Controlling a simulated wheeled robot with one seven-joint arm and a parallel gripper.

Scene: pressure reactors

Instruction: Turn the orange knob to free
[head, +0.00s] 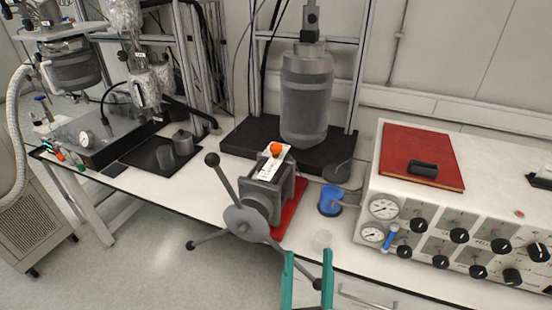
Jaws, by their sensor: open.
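The orange knob (276,149) sits on top of a grey clamp-like device (266,190) near the middle of the bench. A white label plate (270,167) lies just in front of the knob. The device has a round hub (246,218) with several black-tipped handles on its front. My gripper (308,268) has two green fingers and is open and empty at the bottom of the head view. It is in front of and to the right of the device, apart from the knob. The knob's exact setting is too small to read.
A white control panel (455,215) with gauges and black knobs stands at right, a red book (422,156) on top. A metal reactor vessel (306,95) hangs behind the device.

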